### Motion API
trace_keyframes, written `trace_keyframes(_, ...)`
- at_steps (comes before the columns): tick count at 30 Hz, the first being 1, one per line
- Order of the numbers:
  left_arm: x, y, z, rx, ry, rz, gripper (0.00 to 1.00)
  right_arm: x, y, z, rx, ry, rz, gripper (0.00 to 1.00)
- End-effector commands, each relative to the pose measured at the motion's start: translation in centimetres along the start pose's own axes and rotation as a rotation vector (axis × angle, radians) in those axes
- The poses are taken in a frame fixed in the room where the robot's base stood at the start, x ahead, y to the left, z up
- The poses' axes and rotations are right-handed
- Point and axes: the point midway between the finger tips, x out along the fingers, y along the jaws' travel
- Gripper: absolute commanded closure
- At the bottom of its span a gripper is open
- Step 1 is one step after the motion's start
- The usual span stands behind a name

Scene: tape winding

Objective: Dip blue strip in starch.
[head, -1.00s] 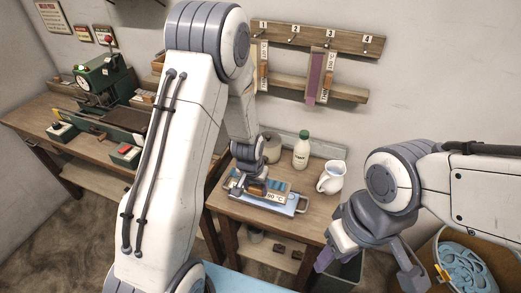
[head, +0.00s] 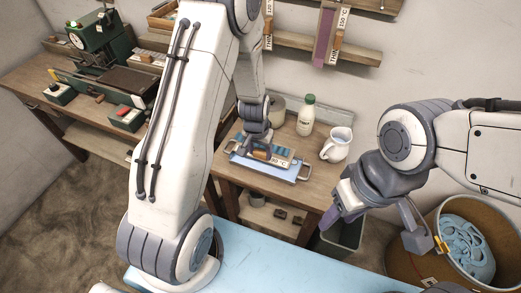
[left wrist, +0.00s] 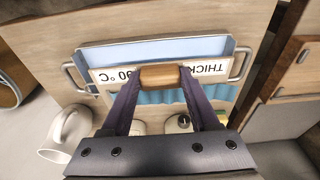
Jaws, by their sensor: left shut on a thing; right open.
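My left gripper (head: 258,150) is over the tray on the side table. In the left wrist view my left gripper (left wrist: 160,80) is shut on a wooden handle (left wrist: 161,76). The handle belongs to a pale label board (left wrist: 115,75) with "THICK" and "90 °C". The wavy blue strip (left wrist: 150,97) hangs along it, partly hidden by the fingers. The shallow tray (head: 235,152) has metal end handles and light blue inside; it also shows in the left wrist view (left wrist: 125,53). I cannot tell how deep the strip sits. My right gripper (head: 374,230) is open and empty.
A purple strip (head: 324,38) hangs on the wall rack. A basket (head: 405,262) with blue material stands at right. The blue table (head: 270,262) in front looks clear.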

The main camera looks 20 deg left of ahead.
Motion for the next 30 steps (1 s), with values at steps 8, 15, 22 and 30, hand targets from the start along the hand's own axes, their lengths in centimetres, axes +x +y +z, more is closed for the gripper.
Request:
trace_keyframes(8, 2.6, 0.1, 0.4, 0.002, 0.001, 0.000, 1.00, 2.6, 0.2, 0.1, 0.000, 0.000, 0.000, 0.50)
trace_keyframes(15, 4.1, 0.2, 0.6, 0.003, 0.001, 0.001, 1.00, 4.0, 0.3, 0.2, 0.000, 0.000, 0.000, 0.50)
trace_keyframes(22, 4.2, 0.2, 0.6, 0.003, 0.001, 0.001, 1.00, 4.2, 0.3, 0.2, 0.000, 0.000, 0.000, 0.50)
trace_keyframes(30, 4.2, 0.2, 0.6, 0.003, 0.000, 0.001, 1.00, 4.2, 0.3, 0.2, 0.000, 0.000, 0.000, 0.50)
